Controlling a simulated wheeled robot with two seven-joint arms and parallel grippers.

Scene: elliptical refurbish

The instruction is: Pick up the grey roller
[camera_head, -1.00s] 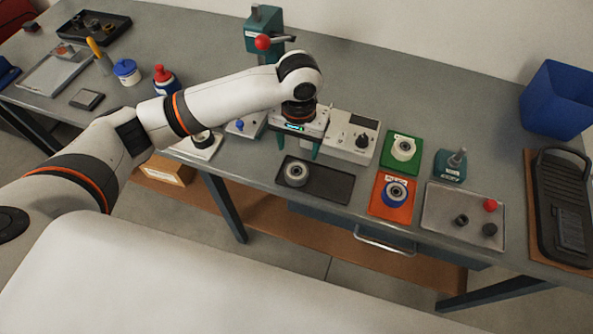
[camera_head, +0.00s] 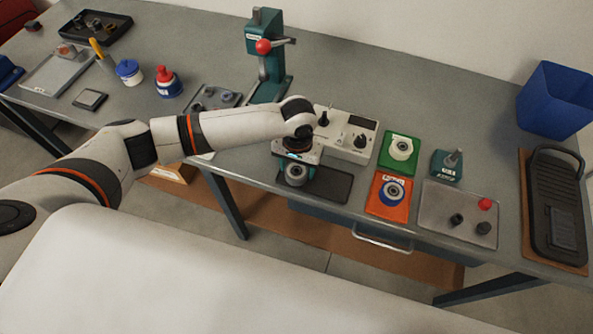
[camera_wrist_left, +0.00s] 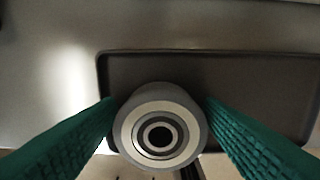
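The grey roller (camera_head: 295,176) stands on the left part of a dark tray (camera_head: 331,186). In the left wrist view the roller (camera_wrist_left: 160,108) shows from above as a grey ring with a light face and a dark centre hole. My left gripper (camera_head: 297,171) is down at the roller, pointing downward. Its two green ribbed fingers (camera_wrist_left: 159,104) are open, one on each side of the roller. The gaps to the roller look small, and contact is not clear. My right gripper is out of view.
A white-grey control box (camera_head: 347,140) stands just behind the tray. A green press (camera_head: 267,62) is behind my arm.

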